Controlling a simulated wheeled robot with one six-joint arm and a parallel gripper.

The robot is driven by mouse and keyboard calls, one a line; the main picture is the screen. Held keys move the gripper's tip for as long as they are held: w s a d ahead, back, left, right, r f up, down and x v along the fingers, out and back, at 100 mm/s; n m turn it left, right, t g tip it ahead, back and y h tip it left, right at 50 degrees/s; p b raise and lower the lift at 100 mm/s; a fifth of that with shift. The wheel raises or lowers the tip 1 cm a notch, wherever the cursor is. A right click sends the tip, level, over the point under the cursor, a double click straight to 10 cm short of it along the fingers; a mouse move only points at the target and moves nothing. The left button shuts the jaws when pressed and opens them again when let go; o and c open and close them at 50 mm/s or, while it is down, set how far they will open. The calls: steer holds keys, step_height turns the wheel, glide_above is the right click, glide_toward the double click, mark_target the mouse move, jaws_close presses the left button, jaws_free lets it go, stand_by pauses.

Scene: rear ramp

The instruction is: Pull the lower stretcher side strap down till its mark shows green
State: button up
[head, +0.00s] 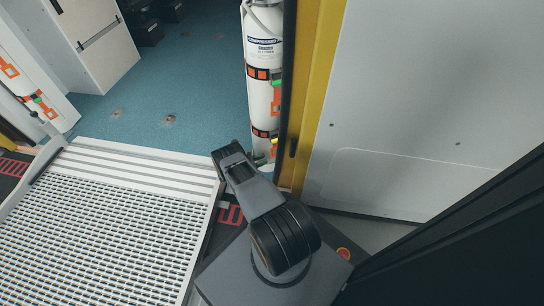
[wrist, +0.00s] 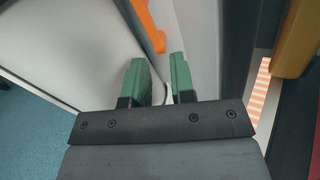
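A white cylinder (head: 260,100) stands upright at the doorway's right edge in the head view. An upper black-and-orange strap (head: 258,73) and a lower strap (head: 264,133) go round it. An orange pull piece (head: 276,104) hangs between them. No green mark on the lower strap can be made out; my arm and gripper are close to it. My gripper (head: 267,150) is low beside the cylinder. In the wrist view its green fingers (wrist: 158,78) stand apart with nothing seen between them. An orange piece (wrist: 150,25) lies beyond the fingertips, apart from them.
A yellow door post (head: 308,80) and a white panel (head: 430,100) stand right of the cylinder. A grated ramp (head: 110,225) fills the lower left. The blue floor (head: 190,85) is largely open.

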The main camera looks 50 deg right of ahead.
mark_target(272, 156)
steer(key=shift+b+x, duration=0.3)
steer(key=shift+x, duration=2.45)
steer(key=shift+c, duration=0.2)
jaws_close()
steer(key=shift+a, duration=0.1)
steer(key=shift+f, duration=0.1)
